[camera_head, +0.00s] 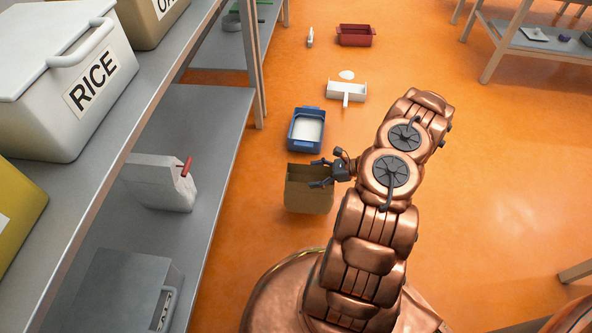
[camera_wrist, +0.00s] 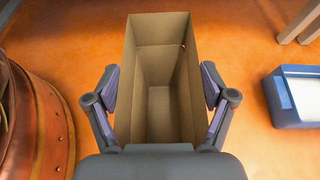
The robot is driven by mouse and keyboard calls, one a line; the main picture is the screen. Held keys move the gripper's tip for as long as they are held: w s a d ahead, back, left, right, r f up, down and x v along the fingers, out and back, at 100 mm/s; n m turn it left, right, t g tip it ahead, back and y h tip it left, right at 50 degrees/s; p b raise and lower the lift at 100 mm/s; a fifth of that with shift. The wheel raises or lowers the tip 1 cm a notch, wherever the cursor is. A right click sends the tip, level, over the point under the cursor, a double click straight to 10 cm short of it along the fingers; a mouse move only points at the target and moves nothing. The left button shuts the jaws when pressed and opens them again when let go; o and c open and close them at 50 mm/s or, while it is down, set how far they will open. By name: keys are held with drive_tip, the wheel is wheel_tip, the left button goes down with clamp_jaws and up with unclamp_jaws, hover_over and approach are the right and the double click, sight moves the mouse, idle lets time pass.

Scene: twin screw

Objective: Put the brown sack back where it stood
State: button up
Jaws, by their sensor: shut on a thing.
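The brown sack (camera_head: 308,193) is an open-topped, box-like bag in the head view, beside the blue tub and left of my arm. My gripper (camera_head: 320,174) reaches it from the right and is shut on it. In the wrist view the sack (camera_wrist: 160,22) stands between my two fingers (camera_wrist: 160,92), one on each outer side wall. I look down into it and it appears empty. Whether its base touches the floor cannot be told. The frames do not mark the place where it stood.
A blue tub (camera_head: 292,142) with pale contents is close behind the sack. A white tray (camera_head: 358,88) and a red bin (camera_head: 356,30) are farther back on the orange floor. Grey shelves (camera_head: 232,110) with bins run along the left.

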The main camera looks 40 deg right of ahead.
drive_tip(key=w+f+b, duration=0.4)
drive_tip(key=w, duration=0.7)
drive_tip(key=shift+f, duration=0.3)
drive_tip(key=shift+w+d+f, duration=0.1)
drive_tip(key=shift+d, duration=0.05)
drive_tip(key=o, duration=1.1)
drive_tip(key=shift+o, duration=0.2)
